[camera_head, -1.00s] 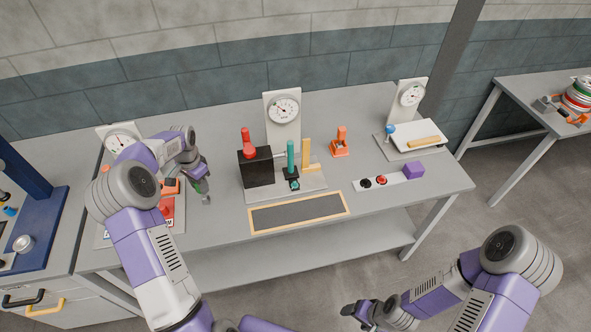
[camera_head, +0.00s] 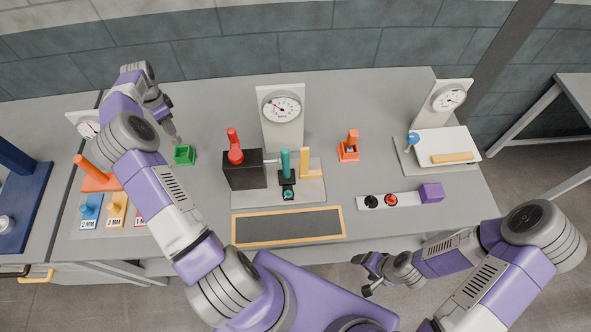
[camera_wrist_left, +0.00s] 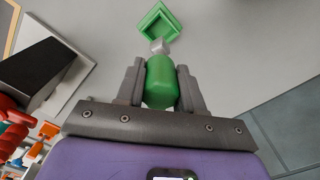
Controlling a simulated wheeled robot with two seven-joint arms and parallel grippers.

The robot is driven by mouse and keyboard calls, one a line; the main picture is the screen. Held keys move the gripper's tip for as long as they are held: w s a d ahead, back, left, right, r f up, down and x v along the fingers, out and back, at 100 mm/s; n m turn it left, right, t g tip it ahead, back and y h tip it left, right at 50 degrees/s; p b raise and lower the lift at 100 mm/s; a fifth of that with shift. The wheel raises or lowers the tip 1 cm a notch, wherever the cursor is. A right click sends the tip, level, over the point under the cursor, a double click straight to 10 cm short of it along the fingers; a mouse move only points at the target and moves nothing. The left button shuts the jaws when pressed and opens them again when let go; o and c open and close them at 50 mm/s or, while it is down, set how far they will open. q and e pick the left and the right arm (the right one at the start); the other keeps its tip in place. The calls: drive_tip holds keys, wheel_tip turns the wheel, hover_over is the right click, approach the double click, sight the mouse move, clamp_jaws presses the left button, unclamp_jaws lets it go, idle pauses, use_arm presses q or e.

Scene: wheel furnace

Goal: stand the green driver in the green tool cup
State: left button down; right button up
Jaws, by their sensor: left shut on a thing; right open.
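The green driver (camera_wrist_left: 160,82) is clamped by its thick handle between the two fingers of my left gripper (camera_wrist_left: 161,88). Its grey shaft end points away from the gripper, toward the cup. In the head view my left gripper (camera_head: 168,126) is at the back left of the bench, and the driver's handle is hard to make out there. The green tool cup (camera_head: 184,155) is a square open holder on the bench, just in front of the gripper. It also shows at the top of the left wrist view (camera_wrist_left: 158,20), apparently empty. My right gripper (camera_head: 368,272) is open and empty, off the bench's front edge.
An orange holder (camera_head: 349,150) stands right of centre. A black box (camera_head: 244,176) with a red lever and a dial gauge (camera_head: 282,106) are mid-bench. An orange-handled tool (camera_head: 93,168) is at the left. Bare bench surrounds the green cup.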

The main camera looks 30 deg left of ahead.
sight(174, 139)
use_arm(q)
drive_tip(key=shift+s+f+b, duration=0.4)
drive_tip(key=shift+f+b, duration=0.1)
drive_tip(key=shift+f, duration=0.05)
drive_tip(key=shift+f+b, duration=0.3)
drive_tip(key=shift+f, duration=0.1)
drive_tip(key=shift+w+f+b, duration=0.1)
drive_tip(key=shift+f+b, duration=0.2)
drive_tip(key=shift+f, duration=0.15)
drive_tip(key=shift+r+p, duration=0.1)
drive_tip(key=shift+p, duration=0.3)
drive_tip(key=shift+f, duration=0.25)
drive_tip(key=shift+f+b, duration=0.8)
drive_tip(key=shift+f, duration=0.65)
drive_tip(key=shift+f+b, duration=0.75)
drive_tip(key=shift+f, duration=0.55)
drive_tip(key=c, duration=0.6)
unclamp_jaws()
